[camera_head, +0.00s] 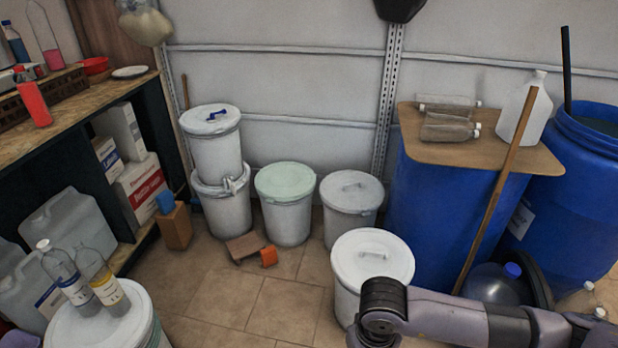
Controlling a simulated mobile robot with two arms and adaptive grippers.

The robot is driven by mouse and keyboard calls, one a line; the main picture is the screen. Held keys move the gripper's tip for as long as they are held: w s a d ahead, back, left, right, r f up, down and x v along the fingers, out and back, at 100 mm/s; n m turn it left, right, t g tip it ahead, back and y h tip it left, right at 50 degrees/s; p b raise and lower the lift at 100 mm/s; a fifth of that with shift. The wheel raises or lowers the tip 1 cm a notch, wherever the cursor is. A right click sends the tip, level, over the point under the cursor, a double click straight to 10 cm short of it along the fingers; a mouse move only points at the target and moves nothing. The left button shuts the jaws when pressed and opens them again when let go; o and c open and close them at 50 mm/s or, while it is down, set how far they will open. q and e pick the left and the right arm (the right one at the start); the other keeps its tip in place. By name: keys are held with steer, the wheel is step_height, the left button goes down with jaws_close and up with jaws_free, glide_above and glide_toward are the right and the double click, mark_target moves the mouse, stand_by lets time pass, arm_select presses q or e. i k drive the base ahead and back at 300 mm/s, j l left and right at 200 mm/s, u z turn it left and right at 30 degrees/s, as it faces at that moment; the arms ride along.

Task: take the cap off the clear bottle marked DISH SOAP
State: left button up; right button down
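Two clear bottles stand side by side on a white lidded drum (68,328) at the lower left. The left bottle (63,268) has a white cap (42,244) and a white and blue label. The right bottle (94,266) has a yellow and white label, and I see no cap on its top. The lettering on both labels is too small to read, so I cannot tell which is DISH SOAP. My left gripper is not in view. My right arm (450,318) crosses the lower right, far from these bottles. Dark parts at its right end do not show the fingers clearly.
Several lidded drums stand mid-floor, the nearest (372,258) beside my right arm. A workbench (60,120) and large jugs (68,222) line the left. A blue barrel (440,205) with a board (480,150) and leaning stick (495,200) fills the right.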

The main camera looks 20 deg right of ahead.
mark_target(89, 261)
steer(key=i+z, duration=0.1)
steer(key=i, duration=0.4)
steer(key=i+j, duration=0.15)
steer(key=i, duration=0.35)
steer(key=i+j+z, duration=0.15)
steer(key=i, duration=0.35)
steer(key=i+j, duration=0.15)
steer(key=i, duration=0.4)
steer(key=i+j, duration=0.1)
steer(key=i, duration=0.45)
steer(key=i+j, duration=0.15)
steer(key=i, duration=0.4)
